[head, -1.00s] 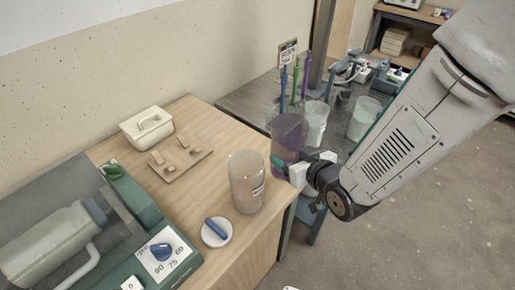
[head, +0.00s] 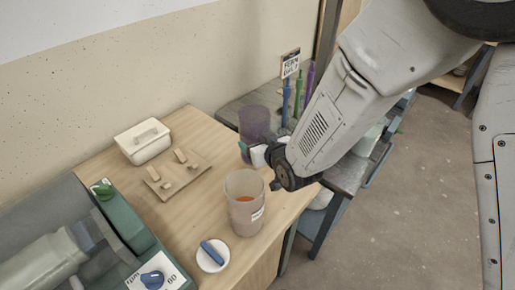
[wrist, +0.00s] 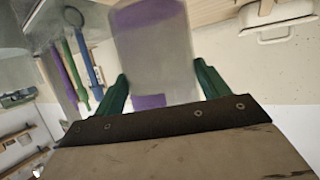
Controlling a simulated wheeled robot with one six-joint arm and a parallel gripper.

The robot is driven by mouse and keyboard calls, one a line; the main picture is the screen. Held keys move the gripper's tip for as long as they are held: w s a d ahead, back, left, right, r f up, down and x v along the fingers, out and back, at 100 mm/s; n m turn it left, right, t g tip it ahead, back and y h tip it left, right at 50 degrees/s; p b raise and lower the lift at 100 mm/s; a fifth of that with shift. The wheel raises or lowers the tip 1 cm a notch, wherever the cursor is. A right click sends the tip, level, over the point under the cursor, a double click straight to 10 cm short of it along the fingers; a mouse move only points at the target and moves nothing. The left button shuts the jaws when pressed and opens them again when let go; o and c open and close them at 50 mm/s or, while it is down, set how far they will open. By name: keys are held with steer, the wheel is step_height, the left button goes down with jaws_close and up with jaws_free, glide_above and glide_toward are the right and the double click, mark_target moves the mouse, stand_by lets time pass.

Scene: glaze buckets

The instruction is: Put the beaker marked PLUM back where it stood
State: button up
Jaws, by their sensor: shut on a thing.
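My gripper (head: 256,154) is shut on a purple translucent beaker (head: 254,121), held upright near the back right of the wooden table (head: 193,214). In the wrist view the beaker (wrist: 152,55) sits between the two green fingers, with purple at its top and a purple patch low on it. No PLUM marking is readable on it. Whether its base touches the table cannot be told. A second clear beaker (head: 245,203) with orange-brown contents and a white label stands on the wooden table, in front of the held one.
A white dish with a blue stick (head: 213,255), a wooden board with small blocks (head: 178,175) and a lidded white box (head: 144,141) stand on the table. A green machine (head: 125,226) is at left. Blue, green and purple tools stand by a sign (head: 290,63) behind.

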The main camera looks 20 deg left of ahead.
steer(key=f, duration=0.3)
steer(key=shift+d, duration=0.4)
steer(key=shift+a+f, duration=0.15)
steer(key=shift+a, duration=0.1)
steer(key=shift+f, duration=0.1)
steer(key=o, duration=1.4)
steer(key=shift+s+d+r, duration=0.1)
steer(key=shift+r, duration=0.1)
steer(key=v, duration=1.1)
steer(key=shift+s+d+r, duration=0.2)
steer(key=shift+s, duration=0.05)
